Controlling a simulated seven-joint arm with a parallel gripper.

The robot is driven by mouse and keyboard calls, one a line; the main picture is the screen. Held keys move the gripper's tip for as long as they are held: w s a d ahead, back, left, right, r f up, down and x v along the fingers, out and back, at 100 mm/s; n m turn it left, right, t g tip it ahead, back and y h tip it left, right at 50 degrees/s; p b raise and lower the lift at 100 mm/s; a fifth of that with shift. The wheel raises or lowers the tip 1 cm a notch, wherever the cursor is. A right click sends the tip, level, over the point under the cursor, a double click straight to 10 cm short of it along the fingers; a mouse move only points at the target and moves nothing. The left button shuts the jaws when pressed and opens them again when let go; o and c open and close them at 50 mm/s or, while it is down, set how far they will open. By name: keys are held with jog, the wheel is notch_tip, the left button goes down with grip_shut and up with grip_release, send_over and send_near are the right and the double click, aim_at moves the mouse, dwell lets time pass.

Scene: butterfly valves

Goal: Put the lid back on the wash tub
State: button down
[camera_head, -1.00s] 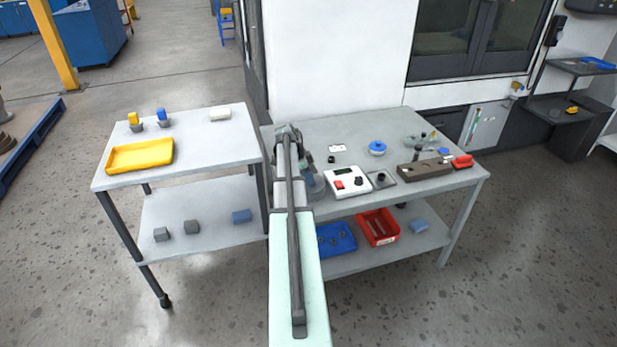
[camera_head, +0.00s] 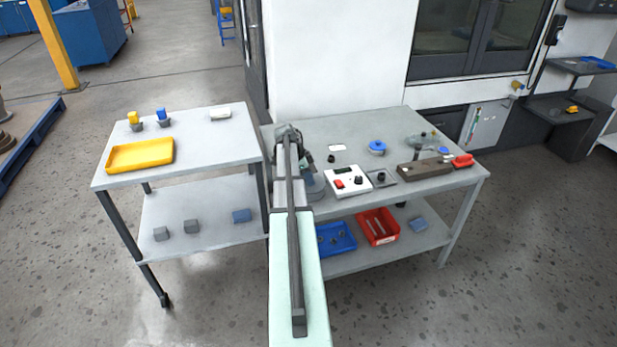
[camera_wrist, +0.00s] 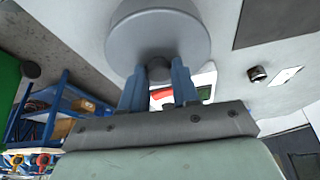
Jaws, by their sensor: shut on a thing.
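The grey wash tub (camera_head: 314,188) stands at the left end of the workbench, partly hidden behind my arm in the head view. In the wrist view, a round grey piece that looks like the lid (camera_wrist: 158,42) lies just beyond my fingertips. A dark round knob shows at its near edge. My gripper (camera_wrist: 159,70) has blue fingers and is shut on what appears to be the lid's knob. Whether the lid touches the tub cannot be told. My arm hides most of the grip in the head view.
A white control box (camera_head: 348,181) with a red switch stands close right of the tub. A blue round part (camera_head: 377,147) and a brown block (camera_head: 424,170) lie farther right. A side table (camera_head: 205,150) with a yellow tray (camera_head: 140,155) stands left. The bench's back middle is mostly clear.

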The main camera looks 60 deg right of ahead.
jog(key=shift+c, duration=1.4)
grip_release()
jog(key=shift+r, duration=0.15)
jog(key=shift+r, duration=2.35)
grip_shut()
jog(key=shift+f, duration=1.65)
jog(key=shift+r, duration=3)
